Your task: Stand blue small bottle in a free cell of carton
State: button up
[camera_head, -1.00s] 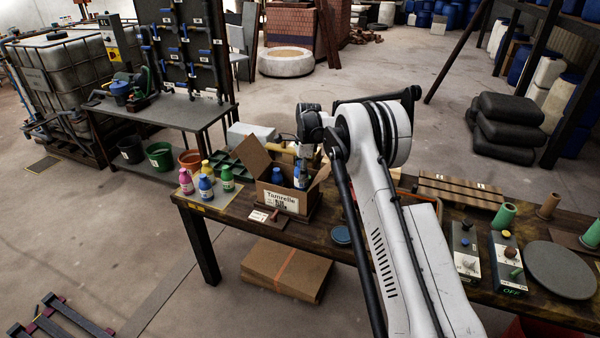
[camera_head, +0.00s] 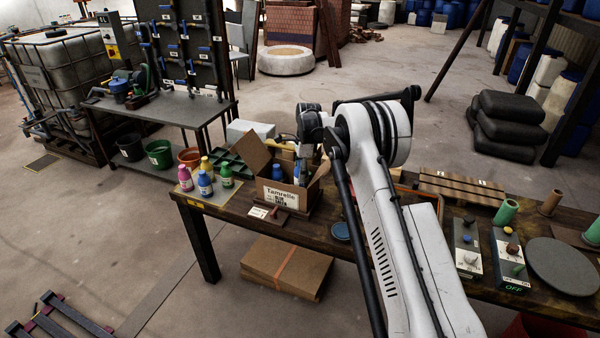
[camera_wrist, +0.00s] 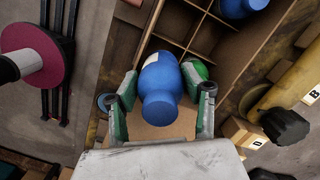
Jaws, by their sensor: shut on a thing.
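The carton (camera_head: 290,198), a brown box marked Tamrelle, stands on the bench with flaps open. Its dividers and empty cells show in the wrist view (camera_wrist: 207,36). My gripper (camera_wrist: 160,100) is shut on a blue small bottle (camera_wrist: 162,82), with green-tipped fingers on both sides. The bottle is at the carton; I cannot tell how deep its base sits in a cell. Another blue bottle (camera_wrist: 238,6) is in a cell, and its top shows in the head view (camera_head: 278,172).
Left of the carton, a pink (camera_head: 185,180), a blue (camera_head: 205,185), a yellow (camera_head: 206,166) and a green bottle (camera_head: 226,176) stand on a mat. A raised flap (camera_head: 257,153) stands at the carton's left. A label card (camera_head: 268,213) lies in front.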

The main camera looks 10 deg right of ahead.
aim_at(299, 162)
jog(key=shift+f, duration=0.2)
dwell(0.3)
jog(key=shift+f+b, duration=0.65)
jog(key=shift+b, duration=0.15)
jog(key=o, duration=1.5)
jog(key=shift+c, duration=0.2)
jog(key=shift+r+p, duration=0.95)
jog(key=shift+r, duration=4.05)
